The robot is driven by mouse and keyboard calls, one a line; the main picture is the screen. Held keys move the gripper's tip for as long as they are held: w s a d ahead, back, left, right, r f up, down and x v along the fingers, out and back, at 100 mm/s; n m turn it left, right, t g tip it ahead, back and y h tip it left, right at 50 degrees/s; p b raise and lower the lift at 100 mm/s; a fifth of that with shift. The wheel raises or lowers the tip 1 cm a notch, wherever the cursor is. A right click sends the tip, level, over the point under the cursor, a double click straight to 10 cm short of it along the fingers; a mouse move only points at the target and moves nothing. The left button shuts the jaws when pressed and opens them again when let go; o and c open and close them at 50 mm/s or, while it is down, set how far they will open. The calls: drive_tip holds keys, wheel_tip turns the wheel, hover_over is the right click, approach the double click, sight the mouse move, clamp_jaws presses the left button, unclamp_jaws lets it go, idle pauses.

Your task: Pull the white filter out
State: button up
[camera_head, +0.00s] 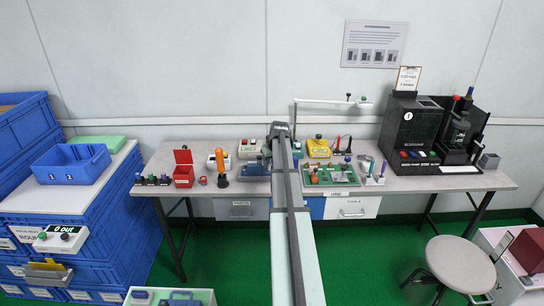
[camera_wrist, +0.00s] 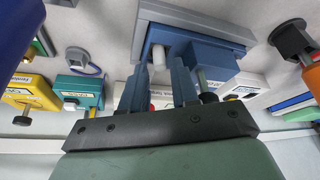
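A white cylindrical piece, which looks like the filter (camera_wrist: 158,56), stands out of a blue and grey device (camera_wrist: 195,45) at the upper middle of the wrist view. My gripper (camera_wrist: 158,75) points at it with two blue-grey fingers, one on each side of the white piece. The fingers are spread, with gaps seeming to show beside the white piece. Whether a finger touches it cannot be told. In the head view, my arm covers the middle of the bench and the filter cannot be made out.
A yellow tester (camera_head: 319,148) and a green tray (camera_head: 332,174) stand right of my arm. An orange-handled tool (camera_head: 221,163) and a red box (camera_head: 184,170) stand to the left. A black machine (camera_head: 412,128) is at the bench's right end.

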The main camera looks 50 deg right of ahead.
sight(269, 168)
drive_tip(key=shift+x, duration=1.1)
clamp_jaws()
